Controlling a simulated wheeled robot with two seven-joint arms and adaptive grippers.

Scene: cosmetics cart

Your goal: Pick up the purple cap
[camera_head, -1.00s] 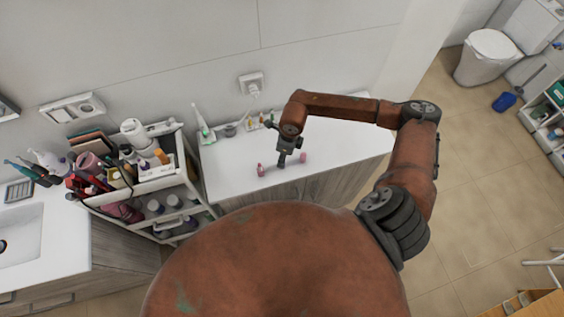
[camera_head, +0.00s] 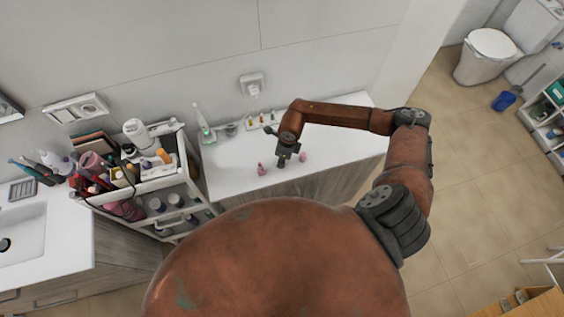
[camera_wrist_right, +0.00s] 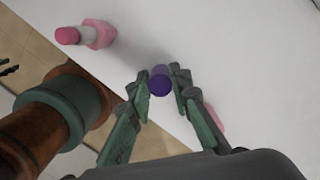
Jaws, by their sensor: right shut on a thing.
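The purple cap (camera_wrist_right: 160,84) shows in the right wrist view as a small round piece between the two fingertips. My right gripper (camera_wrist_right: 159,83) is shut on it, one finger on each side. In the head view my right gripper (camera_head: 281,164) points down at the white counter (camera_head: 235,180), between two small pink items. The cap itself is too small to make out in the head view. Whether it touches the counter I cannot tell. My left gripper is not in view.
Another pink item (camera_head: 303,157) stands to the right. A crowded cart (camera_head: 168,183) is at the left. The counter's right part is clear.

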